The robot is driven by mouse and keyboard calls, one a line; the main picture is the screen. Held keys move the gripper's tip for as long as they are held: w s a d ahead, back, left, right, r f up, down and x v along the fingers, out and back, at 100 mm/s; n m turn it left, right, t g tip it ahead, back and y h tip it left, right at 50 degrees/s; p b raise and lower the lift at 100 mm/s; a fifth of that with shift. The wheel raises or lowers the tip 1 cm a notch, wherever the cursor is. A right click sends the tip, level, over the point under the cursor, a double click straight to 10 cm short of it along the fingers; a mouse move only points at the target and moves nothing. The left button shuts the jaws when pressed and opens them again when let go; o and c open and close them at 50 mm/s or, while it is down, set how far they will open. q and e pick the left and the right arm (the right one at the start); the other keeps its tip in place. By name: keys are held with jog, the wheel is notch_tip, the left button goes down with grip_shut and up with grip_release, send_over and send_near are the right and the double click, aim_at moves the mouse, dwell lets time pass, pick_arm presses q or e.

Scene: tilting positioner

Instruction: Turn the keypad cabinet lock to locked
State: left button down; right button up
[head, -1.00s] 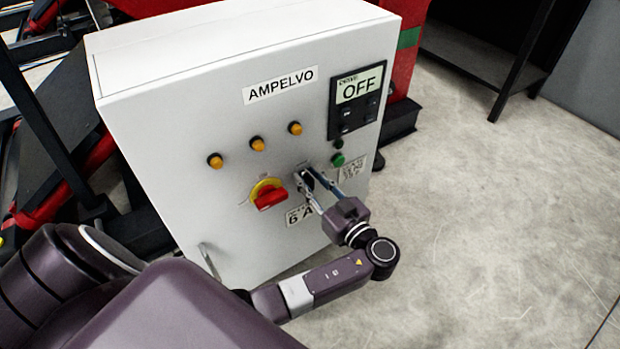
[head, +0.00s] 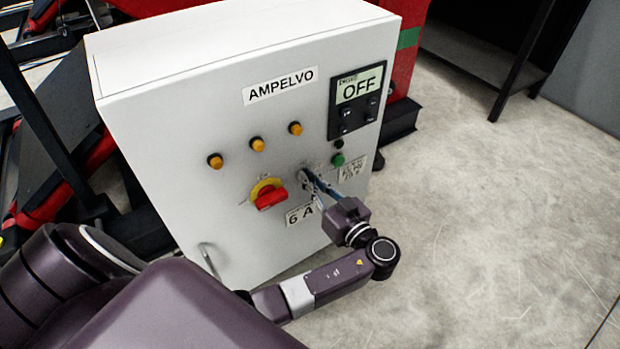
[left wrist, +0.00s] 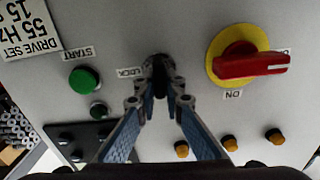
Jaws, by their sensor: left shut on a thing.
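The white cabinet (head: 160,115) marked AMPELVO stands in front of me. Its lock (left wrist: 157,66) is a small dark round piece beside an upside-down LOCK label (left wrist: 130,72) in the left wrist view. My left gripper (head: 307,178) reaches the cabinet face from the front. Its fingertips (left wrist: 161,88) are shut on the lock and hide most of it, so I cannot tell which way it is turned. My right gripper is not in view.
A red rotary switch on a yellow plate (head: 268,194) sits just left of the lock. A green START button (head: 338,160) is to its right. A dark panel (head: 360,100) reading OFF is above. Open floor (head: 490,210) lies to the right.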

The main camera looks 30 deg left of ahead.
pick_arm(q)
jog(key=m, duration=0.3)
jog(key=shift+w, duration=0.15)
jog(key=m, duration=0.2)
jog(key=m+p, duration=0.1)
jog(key=shift+w+d+f+m, duration=0.1)
jog(key=shift+w+d+m, duration=0.05)
jog(key=shift+m, duration=0.25)
jog(key=m+p, duration=0.1)
jog(key=m, duration=0.2)
jog(key=m+p, duration=0.1)
jog(key=m, duration=0.1)
jog(key=m+p, duration=0.1)
jog(key=m, duration=0.2)
jog(key=shift+w+f+m, duration=0.2)
jog(key=shift+f+m, duration=0.1)
jog(key=shift+d+f+m+p, duration=0.15)
jog(key=shift+m+p, duration=0.25)
jog(key=shift+m, duration=0.5)
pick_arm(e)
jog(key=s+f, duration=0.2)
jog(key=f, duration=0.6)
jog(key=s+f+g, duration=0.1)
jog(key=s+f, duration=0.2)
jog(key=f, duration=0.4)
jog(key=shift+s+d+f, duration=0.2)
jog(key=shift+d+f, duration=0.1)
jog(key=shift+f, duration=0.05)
